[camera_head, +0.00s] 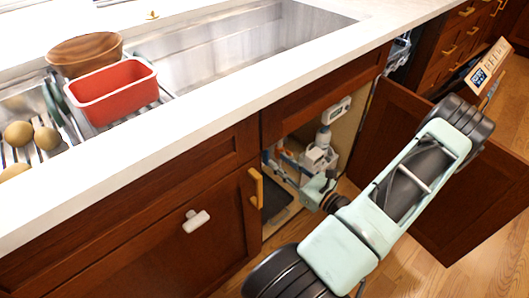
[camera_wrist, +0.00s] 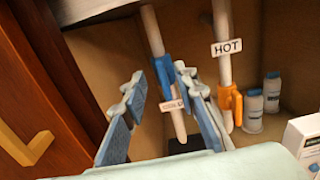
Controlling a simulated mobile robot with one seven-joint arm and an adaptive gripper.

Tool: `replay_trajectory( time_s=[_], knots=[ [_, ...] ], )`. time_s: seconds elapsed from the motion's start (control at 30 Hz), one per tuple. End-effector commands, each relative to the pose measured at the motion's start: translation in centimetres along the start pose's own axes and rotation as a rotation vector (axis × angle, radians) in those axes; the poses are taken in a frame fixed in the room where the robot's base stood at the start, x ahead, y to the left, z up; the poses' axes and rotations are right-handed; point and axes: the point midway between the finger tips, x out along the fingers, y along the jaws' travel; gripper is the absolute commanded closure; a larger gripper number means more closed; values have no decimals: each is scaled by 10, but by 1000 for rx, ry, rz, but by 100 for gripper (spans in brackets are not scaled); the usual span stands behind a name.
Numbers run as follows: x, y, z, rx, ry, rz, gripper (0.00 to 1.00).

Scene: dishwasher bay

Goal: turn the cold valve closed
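The cold valve has a blue handle (camera_wrist: 163,76) on a pale vertical pipe, with a small "COLD" tag (camera_wrist: 171,105) just below it in the wrist view. The handle looks roughly in line with the pipe. My gripper (camera_wrist: 158,84) is open, with one finger left of the handle and one at its right. The right finger overlaps the pipe's edge in the picture; I cannot tell whether it touches. In the head view, my arm reaches into the open cabinet under the sink, and the cold valve cannot be made out there.
The hot valve's orange handle (camera_wrist: 229,106) and "HOT" sign (camera_wrist: 227,47) are close at the right. White bottles (camera_wrist: 254,110) and a white box (camera_wrist: 304,140) stand farther right. The open cabinet door (camera_head: 440,175) is beside my arm; the closed door (camera_head: 160,245) borders the opening's left.

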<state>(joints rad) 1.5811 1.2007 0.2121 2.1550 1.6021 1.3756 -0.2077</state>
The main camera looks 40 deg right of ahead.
Motion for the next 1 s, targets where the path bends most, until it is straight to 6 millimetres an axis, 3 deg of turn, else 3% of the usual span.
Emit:
replay_trajectory(
  time_s=[0.1, 0.3, 0.5, 0.77, 1.0],
  knots=[
    [25, 1, -2, -1, -2, 4, 73],
    [56, 0, -1, -3, -1, 2, 73],
    [70, 0, 0, -2, 0, 2, 73],
    [70, 0, 0, -2, 0, 1, 73],
    [70, 0, 0, -2, 0, 1, 98]
  ],
)
